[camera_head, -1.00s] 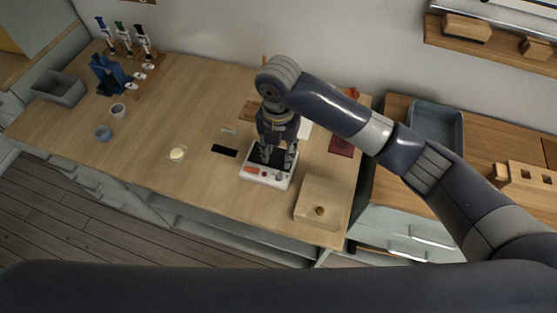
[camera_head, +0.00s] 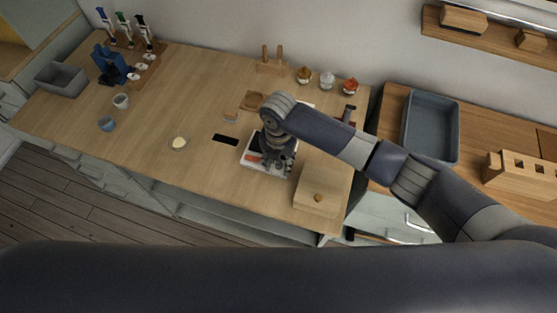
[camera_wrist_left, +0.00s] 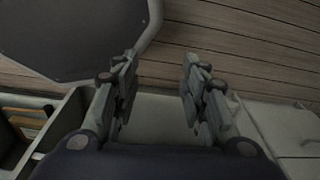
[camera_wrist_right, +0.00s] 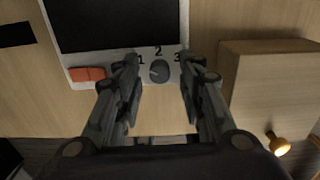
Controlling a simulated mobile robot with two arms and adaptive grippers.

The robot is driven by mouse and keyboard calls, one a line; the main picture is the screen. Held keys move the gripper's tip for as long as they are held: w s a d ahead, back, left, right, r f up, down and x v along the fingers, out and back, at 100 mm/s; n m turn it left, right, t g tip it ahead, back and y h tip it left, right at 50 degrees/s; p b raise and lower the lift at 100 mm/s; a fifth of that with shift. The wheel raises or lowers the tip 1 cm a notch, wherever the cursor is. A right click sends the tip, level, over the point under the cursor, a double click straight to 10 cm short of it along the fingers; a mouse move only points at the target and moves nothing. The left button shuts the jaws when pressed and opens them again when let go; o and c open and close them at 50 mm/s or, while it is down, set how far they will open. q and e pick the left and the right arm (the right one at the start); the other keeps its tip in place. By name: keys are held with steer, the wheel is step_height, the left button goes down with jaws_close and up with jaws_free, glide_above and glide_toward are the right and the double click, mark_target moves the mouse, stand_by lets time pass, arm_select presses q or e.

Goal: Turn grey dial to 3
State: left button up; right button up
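The grey dial (camera_wrist_right: 159,71) is on the front strip of a white device (camera_wrist_right: 108,67), with the marks 1, 2 and 3 around it. A light pointer line on the dial seems to face left, toward the 1. My right gripper (camera_wrist_right: 160,75) is open, with its fingers on either side of the dial; I cannot tell whether they touch it. In the head view my right gripper (camera_head: 278,165) is over the device (camera_head: 253,163) and hides the dial. My left gripper (camera_wrist_left: 160,70) is open and empty, above the floor.
A red switch (camera_wrist_right: 87,74) is left of the dial. A wooden box with a round knob (camera_head: 322,186) stands to the right of the device. A black slab (camera_head: 225,139) and a small dish (camera_head: 180,143) lie to its left. Small jars (camera_head: 327,80) stand along the wall.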

steer(key=c, duration=0.7)
jaws_close()
steer(key=shift+r+m+p, duration=0.15)
steer(key=shift+m+p, duration=0.55)
steer(key=shift+m, duration=0.8)
arm_select(q)
steer(key=shift+s+a+r, duration=0.1)
steer(key=shift+s+r, duration=0.45)
steer(key=shift+r, duration=0.3)
arm_select(e)
steer(key=o, duration=0.7)
jaws_free()
arm_select(q)
steer(key=shift+w, duration=0.1)
